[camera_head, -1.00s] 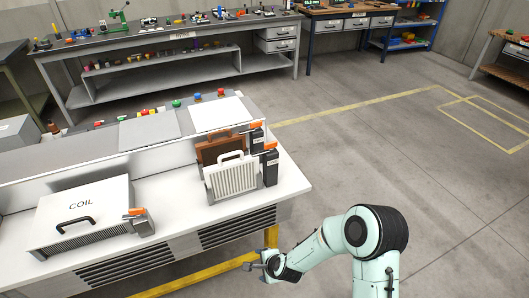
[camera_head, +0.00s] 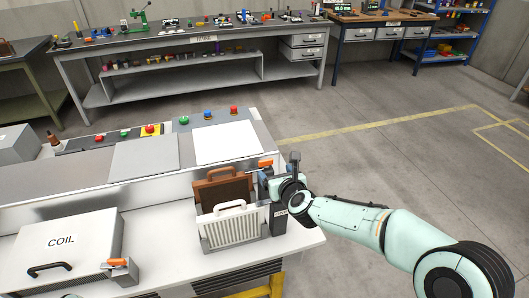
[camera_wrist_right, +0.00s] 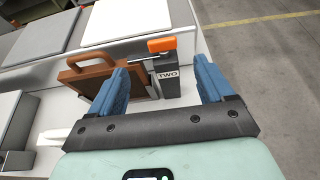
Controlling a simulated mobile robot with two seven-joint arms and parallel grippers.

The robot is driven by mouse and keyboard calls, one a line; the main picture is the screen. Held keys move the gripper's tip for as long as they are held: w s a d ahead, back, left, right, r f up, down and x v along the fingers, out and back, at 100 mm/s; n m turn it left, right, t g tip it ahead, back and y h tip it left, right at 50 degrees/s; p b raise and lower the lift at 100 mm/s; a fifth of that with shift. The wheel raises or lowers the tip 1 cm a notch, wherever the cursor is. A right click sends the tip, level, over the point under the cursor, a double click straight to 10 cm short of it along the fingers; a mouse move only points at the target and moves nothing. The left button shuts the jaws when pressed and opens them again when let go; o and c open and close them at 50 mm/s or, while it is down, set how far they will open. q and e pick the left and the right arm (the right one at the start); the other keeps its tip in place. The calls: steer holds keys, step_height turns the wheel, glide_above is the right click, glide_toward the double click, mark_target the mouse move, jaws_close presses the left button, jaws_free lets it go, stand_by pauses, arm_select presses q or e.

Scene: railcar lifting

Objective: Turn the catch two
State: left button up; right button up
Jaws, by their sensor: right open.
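The catch marked TWO is a dark grey post (camera_wrist_right: 170,82) with an orange lever (camera_wrist_right: 172,44) on top. In the wrist view the lever lies sideways, and a thin metal pin runs left from the post. My right gripper (camera_wrist_right: 160,72) is open, its blue fingers on either side of the post in the picture and apart from the lever. I cannot tell how far the fingertips reach along it. In the head view the orange lever (camera_head: 265,163) shows just behind my right gripper (camera_head: 266,178), which hides most of that catch. My left gripper is out of view.
A brown-framed filter (camera_head: 222,189) and a white pleated filter (camera_head: 235,228) stand beside the catches. A nearer dark catch (camera_head: 278,216) is partly covered by my gripper. The COIL box (camera_head: 70,250) with its orange-levered catch (camera_head: 119,268) is at left. Open floor lies right.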

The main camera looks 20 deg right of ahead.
mark_target(267, 161)
steer(key=p+x, duration=0.4)
steer(key=x, duration=0.7)
steer(key=shift+w+d+r, duration=0.1)
steer(key=shift+w, duration=0.15)
steer(key=shift+w+f+p, duration=0.25)
steer(key=shift+w+p, duration=0.05)
steer(key=shift+w, duration=0.05)
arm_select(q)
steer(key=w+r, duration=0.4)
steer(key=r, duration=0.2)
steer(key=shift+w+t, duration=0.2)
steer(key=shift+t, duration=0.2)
arm_select(e)
steer(key=shift+s, duration=0.1)
